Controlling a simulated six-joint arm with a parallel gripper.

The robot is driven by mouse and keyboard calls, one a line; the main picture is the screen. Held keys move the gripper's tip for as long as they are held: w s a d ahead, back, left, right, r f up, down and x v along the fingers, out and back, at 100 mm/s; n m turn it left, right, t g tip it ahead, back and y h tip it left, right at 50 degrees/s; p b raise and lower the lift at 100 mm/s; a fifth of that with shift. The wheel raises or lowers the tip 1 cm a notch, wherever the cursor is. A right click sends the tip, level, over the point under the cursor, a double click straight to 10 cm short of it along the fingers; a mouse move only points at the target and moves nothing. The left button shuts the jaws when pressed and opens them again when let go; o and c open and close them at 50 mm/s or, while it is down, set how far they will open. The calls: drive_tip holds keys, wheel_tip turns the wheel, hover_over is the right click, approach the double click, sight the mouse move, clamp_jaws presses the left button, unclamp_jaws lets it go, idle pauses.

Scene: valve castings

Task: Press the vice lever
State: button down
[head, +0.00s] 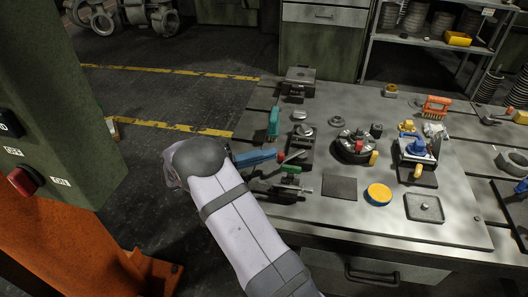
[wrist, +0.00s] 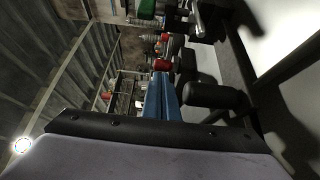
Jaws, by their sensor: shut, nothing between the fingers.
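My gripper (head: 273,155) has blue fingers, shut and empty, pointing right at the left part of the bench. In the wrist view the shut fingers (wrist: 160,78) point at a red knob (wrist: 162,65). The red knob (head: 282,155) also shows in the head view, just beyond the fingertips; I cannot tell whether they touch it. It seems to be the end of the vice lever. The dark vice (head: 300,143) stands beside it on the bench, its near part partly hidden. A green-handled part (head: 290,169) lies just in front of the knob.
A green block-like handle (head: 273,122) stands behind my fingers. A green column with a red button (head: 22,181) stands at left.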

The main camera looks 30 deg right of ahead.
drive_tip(key=shift+b+v, duration=0.35)
drive_tip(key=shift+v, duration=3.3)
